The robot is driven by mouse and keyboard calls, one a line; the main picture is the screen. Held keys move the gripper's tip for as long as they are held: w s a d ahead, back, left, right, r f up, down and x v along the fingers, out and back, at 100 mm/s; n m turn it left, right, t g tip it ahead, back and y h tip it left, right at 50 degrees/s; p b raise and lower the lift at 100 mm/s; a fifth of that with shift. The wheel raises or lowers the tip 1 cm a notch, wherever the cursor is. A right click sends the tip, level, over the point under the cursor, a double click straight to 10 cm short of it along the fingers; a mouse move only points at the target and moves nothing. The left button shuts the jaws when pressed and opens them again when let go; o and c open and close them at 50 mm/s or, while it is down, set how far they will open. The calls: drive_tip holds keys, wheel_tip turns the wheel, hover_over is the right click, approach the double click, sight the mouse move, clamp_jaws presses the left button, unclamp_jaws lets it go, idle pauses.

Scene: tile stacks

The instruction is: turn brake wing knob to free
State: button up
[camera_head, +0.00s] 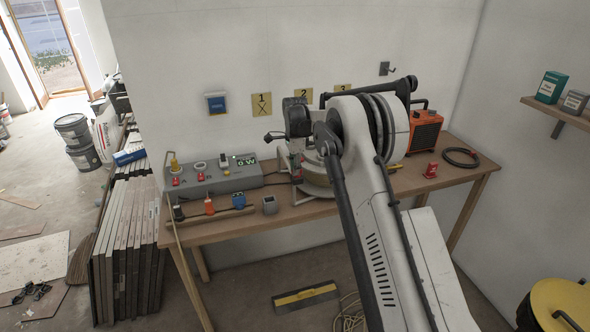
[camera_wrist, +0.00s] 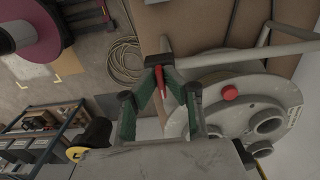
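A slim red piece, which looks like the brake wing knob (camera_wrist: 160,82), stands between my gripper's green-lined fingers in the wrist view. My gripper (camera_wrist: 160,69) has its fingertips drawn in close to each other on this piece, next to a dark block. The grey round machine (camera_wrist: 205,124) beside it carries a red round button (camera_wrist: 230,92) and several pipe-like stubs. In the head view the machine (camera_head: 318,191) stands on the bench, mostly behind my arm. My gripper and the knob are largely hidden there, so the knob's angle is hard to tell.
The wooden bench (camera_head: 225,228) runs along the wall. A grey control box (camera_head: 240,180), small coloured parts and a blue item (camera_head: 238,200) lie to the left. An orange heater (camera_head: 425,130), a red part (camera_head: 431,170) and a black cable coil (camera_head: 461,158) are to the right.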

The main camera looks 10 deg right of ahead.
drive_tip(key=shift+n+b, duration=0.3)
drive_tip(key=shift+b, duration=0.05)
clamp_jaws()
drive_tip(key=n+b, duration=0.2)
drive_tip(key=shift+f+n+b, duration=0.15)
drive_tip(key=shift+n+b, duration=0.2)
drive_tip(key=shift+n, duration=0.05)
drive_tip(key=n+b, duration=0.2)
drive_tip(key=n, duration=0.1)
drive_tip(key=n+b, duration=0.1)
drive_tip(key=n, duration=0.1)
drive_tip(key=shift+s+d, duration=0.15)
drive_tip(key=shift+s, duration=0.1)
drive_tip(key=n+b, duration=0.2)
drive_tip(key=n, duration=0.3)
drive_tip(key=shift+d, duration=0.15)
drive_tip(key=shift+d+n+b, duration=0.15)
drive_tip(key=shift+n+b, duration=0.65)
drive_tip(key=shift+n, duration=1.4)
drive_tip(key=o, duration=0.6)
unclamp_jaws()
drive_tip(key=shift+r, duration=0.2)
